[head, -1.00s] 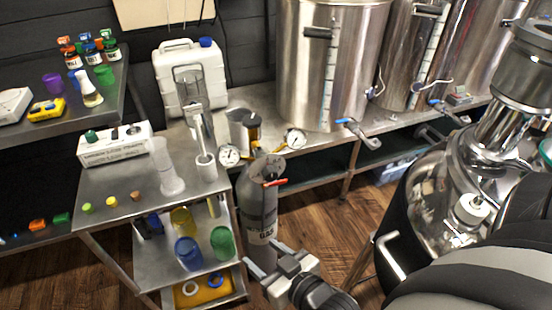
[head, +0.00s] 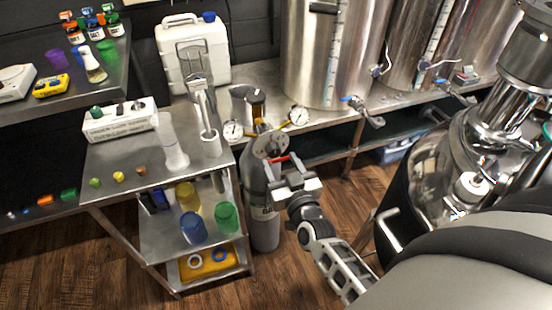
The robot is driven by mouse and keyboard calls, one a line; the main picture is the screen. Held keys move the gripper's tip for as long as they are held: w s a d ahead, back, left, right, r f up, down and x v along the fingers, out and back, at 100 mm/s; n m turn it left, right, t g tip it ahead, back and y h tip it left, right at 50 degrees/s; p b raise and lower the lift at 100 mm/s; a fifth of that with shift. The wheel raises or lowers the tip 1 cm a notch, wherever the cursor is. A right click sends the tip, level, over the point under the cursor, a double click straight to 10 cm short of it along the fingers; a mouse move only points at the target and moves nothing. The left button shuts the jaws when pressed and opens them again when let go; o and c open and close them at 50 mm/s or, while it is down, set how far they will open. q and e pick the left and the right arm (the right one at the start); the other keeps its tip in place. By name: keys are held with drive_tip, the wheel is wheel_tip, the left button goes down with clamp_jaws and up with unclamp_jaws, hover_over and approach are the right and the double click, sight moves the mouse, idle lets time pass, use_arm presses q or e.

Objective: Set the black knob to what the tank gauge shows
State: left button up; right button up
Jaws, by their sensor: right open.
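A white box (head: 122,127) on the cart's top carries a green knob and a small black knob (head: 120,109); its printed label is too small to read. A grey gas cylinder (head: 263,222) stands on the floor beside the cart. Two round white-faced gauges show above it, a left gauge (head: 233,131) and a right gauge (head: 299,116). Their needles are too small to read, and I cannot tell which is the tank gauge. My right gripper (head: 295,190) is open and empty, in front of the cylinder's upper right side, near a red lever (head: 283,159). My left gripper is not in view.
The cart top (head: 128,158) also holds a clear cylinder (head: 170,145) and small coloured pieces. Blue, yellow and green cups stand on its lower shelf. Large steel kettles (head: 335,60) stand on the bench behind. A shiny vessel (head: 425,165) is at right. Wood floor is clear in front.

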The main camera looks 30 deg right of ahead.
sight(275, 153)
drive_tip(key=shift+b+x, duration=0.5)
drive_tip(key=shift+x, duration=1.5)
drive_tip(key=c, duration=1)
drive_tip(key=shift+o, duration=0.2)
